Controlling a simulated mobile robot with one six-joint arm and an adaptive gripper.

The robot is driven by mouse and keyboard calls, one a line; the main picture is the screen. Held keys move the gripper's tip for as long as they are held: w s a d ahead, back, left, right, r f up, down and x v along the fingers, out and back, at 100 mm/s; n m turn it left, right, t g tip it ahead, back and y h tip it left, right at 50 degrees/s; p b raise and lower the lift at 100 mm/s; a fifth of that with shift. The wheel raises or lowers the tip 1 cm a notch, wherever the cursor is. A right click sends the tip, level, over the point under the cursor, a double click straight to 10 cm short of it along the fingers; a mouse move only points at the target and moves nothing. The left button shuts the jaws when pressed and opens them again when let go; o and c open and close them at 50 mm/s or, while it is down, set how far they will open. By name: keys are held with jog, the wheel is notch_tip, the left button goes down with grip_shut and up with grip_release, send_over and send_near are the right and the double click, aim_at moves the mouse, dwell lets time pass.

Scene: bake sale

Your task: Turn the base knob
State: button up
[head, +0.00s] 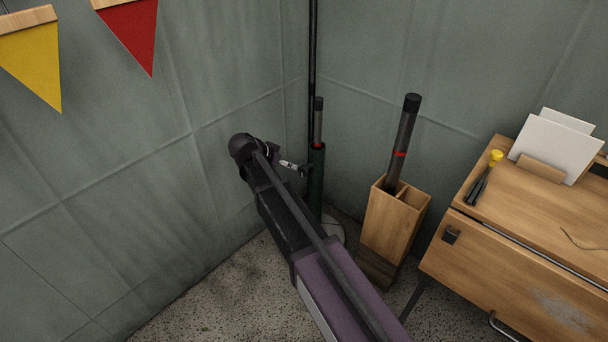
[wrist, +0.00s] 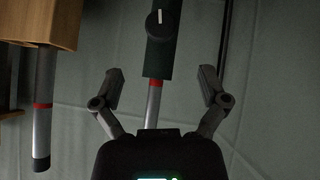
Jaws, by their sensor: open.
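The base knob (wrist: 160,22) is a round dark knob with a white pointer line. It sits on a dark green tube (wrist: 160,58) in the wrist view. The line looks roughly upright in that picture. The green tube (head: 316,200) stands in the corner in the head view, where I cannot make out the knob. My gripper (wrist: 162,72) is open and empty, its fingers on either side of the tube in the picture. The knob appears beyond the fingertips, and I see no contact. In the head view, my gripper (head: 303,170) is close to the tube, partly hidden by my arm.
A wooden holder (head: 390,228) with a dark red-banded pole (head: 403,145) stands right of the tube. A wooden desk (head: 500,245) is farther right. Grey walls close the corner behind. Bunting (head: 130,30) hangs upper left. Speckled floor (head: 220,300) is clear at lower left.

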aim_at(301, 170)
jog(key=shift+b+x, duration=3.25)
jog(key=shift+x, duration=1.8)
jog(key=shift+c, duration=0.2)
jog(key=c, duration=1.1)
jog(key=shift+d, duration=0.1)
